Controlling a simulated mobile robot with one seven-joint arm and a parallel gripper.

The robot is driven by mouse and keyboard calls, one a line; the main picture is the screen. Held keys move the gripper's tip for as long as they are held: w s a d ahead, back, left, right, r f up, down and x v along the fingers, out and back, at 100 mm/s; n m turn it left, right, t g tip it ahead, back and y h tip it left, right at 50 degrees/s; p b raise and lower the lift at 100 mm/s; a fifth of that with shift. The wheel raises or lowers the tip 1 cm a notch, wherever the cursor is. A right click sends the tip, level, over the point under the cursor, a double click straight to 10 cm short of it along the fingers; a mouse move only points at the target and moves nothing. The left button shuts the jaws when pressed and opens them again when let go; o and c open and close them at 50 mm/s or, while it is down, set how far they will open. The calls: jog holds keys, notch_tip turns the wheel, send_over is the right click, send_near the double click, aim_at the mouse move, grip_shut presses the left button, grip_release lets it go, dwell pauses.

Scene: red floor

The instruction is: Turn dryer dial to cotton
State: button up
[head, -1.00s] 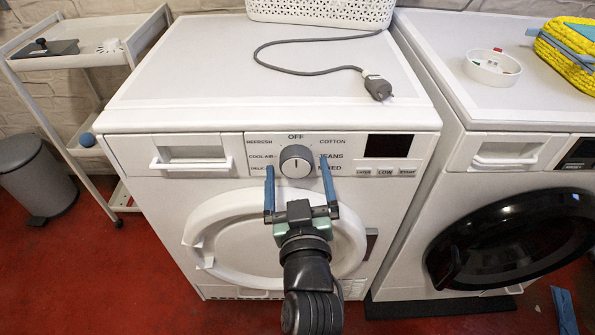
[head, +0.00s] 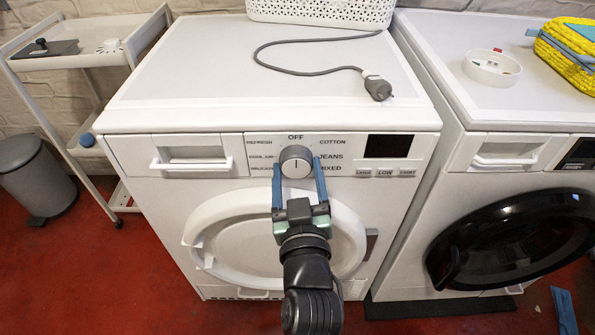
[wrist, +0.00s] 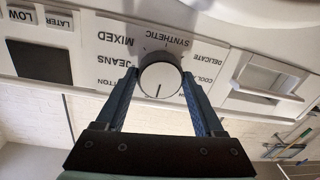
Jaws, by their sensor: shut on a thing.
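The dryer dial (head: 296,160) is a round grey knob with a pale face on the white dryer's front panel. Its dark mark points up toward OFF, and COTTON is printed at its upper right. My gripper (head: 297,165) reaches up from below, with its blue fingers on the left and right sides of the dial, shut on it. In the wrist view the dial (wrist: 160,79) appears upside down between the fingertips, its mark pointing down. The gripper's dark body hides the OFF label there, and a finger partly covers COTTON.
The dryer door (head: 342,232) is below the panel, behind my arm. A display (head: 388,146) and small buttons are right of the dial; a drawer (head: 191,158) is left. A grey cable (head: 305,73) and white basket (head: 322,11) lie on top. A second machine (head: 512,240) stands at right.

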jog(key=shift+m, duration=0.3)
jog(key=m+p, duration=0.2)
jog(key=m, duration=0.1)
jog(key=shift+m, duration=0.3)
jog(key=shift+a+f+m+p, duration=0.1)
jog(key=shift+m+p, duration=0.75)
jog(key=shift+m, duration=1.45)
jog(key=shift+t, duration=0.3)
jog(key=o, duration=1.4)
jog(key=shift+s, duration=0.1)
jog(key=s, duration=0.4)
jog(key=s+b, duration=0.1)
jog(key=s, duration=0.7)
jog(key=shift+s+d+f+b, duration=0.3)
jog(key=shift+s, duration=0.1)
